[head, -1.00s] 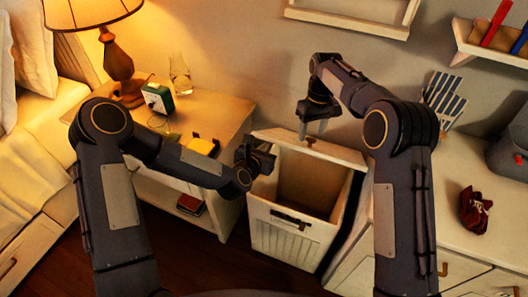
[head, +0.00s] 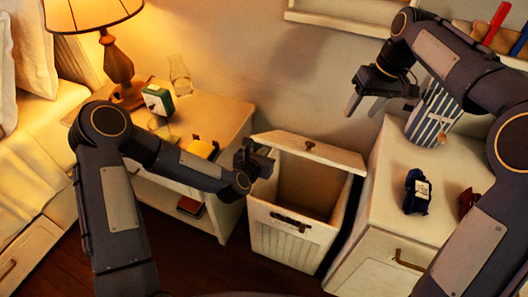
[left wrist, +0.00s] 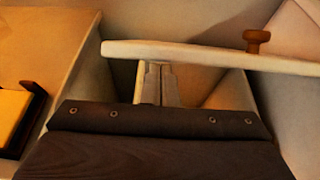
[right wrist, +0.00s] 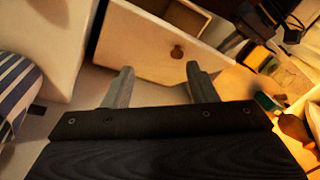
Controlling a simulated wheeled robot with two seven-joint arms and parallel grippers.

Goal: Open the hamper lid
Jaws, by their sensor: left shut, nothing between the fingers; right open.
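The white hamper (head: 287,238) stands between the nightstand and the dresser, its inside visible from above. Its lid (head: 335,157) is raised and tilted up at the back, with a brown knob on it. The lid (left wrist: 200,52) and knob (left wrist: 256,40) also show in the left wrist view. My left gripper (head: 270,160) is shut and empty at the hamper's left side, fingertips by the lid's underside; I cannot tell whether they touch. My right gripper (head: 364,106) is open and empty, above and right of the lid. The right wrist view shows the lid (right wrist: 140,45) beyond its fingers.
The nightstand (head: 232,120) on the left holds a lamp, a green clock, a glass carafe and a yellow item. The dresser (head: 385,190) on the right holds a striped container (head: 432,118) and a dark blue item (head: 418,192). A wall shelf hangs above.

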